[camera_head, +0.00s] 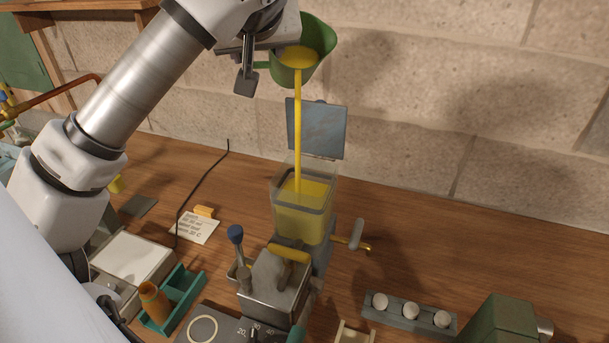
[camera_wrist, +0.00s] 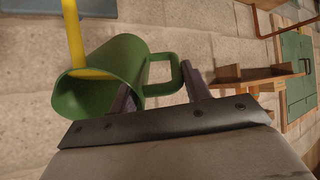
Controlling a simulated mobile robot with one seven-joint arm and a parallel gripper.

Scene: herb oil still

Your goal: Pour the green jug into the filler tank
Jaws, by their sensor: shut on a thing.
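The green jug (camera_head: 322,45) is tilted high above the bench, with yellow liquid in its mouth. My gripper (camera_wrist: 158,88) is shut on its handle (camera_wrist: 165,87); in the head view the wrist partly covers that side. A thin yellow stream (camera_head: 297,125) runs from the jug's lip straight down into the open top of the clear filler tank (camera_head: 285,222). A grey-blue lid panel (camera_head: 316,130) stands up behind the tank. The stream also shows in the wrist view (camera_wrist: 76,40).
A metal block with a blue-knobbed lever (camera_head: 236,234) stands in front of the tank, and a crank handle (camera_head: 357,234) is at its right. A rack of white balls (camera_head: 410,313) and a green box (camera_head: 497,325) are front right. A teal tray (camera_head: 185,297) lies front left.

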